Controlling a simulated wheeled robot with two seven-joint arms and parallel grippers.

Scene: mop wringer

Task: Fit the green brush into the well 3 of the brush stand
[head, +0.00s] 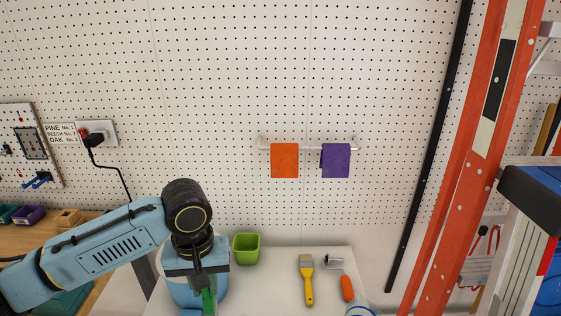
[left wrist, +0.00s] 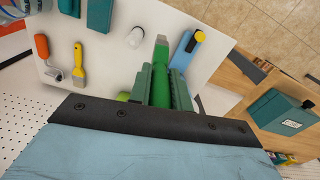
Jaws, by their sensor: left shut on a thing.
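The green brush (left wrist: 161,62) is held in my left gripper (left wrist: 160,88), between its two fingers, and points away from the wrist in the left wrist view. In the head view my left gripper (head: 203,288) hangs over the left part of the white table, and only a strip of the green brush (head: 209,299) shows at the bottom edge. I cannot make out the brush stand or its well 3 for sure. Teal blocks (left wrist: 100,14) at the top left of the left wrist view are cut by the frame. My right gripper is not in view.
On the white table (head: 278,264) are a lime green cup (head: 246,249), a yellow brush (head: 307,280) and an orange roller (head: 347,287). A ladder (head: 455,170) stands at right.

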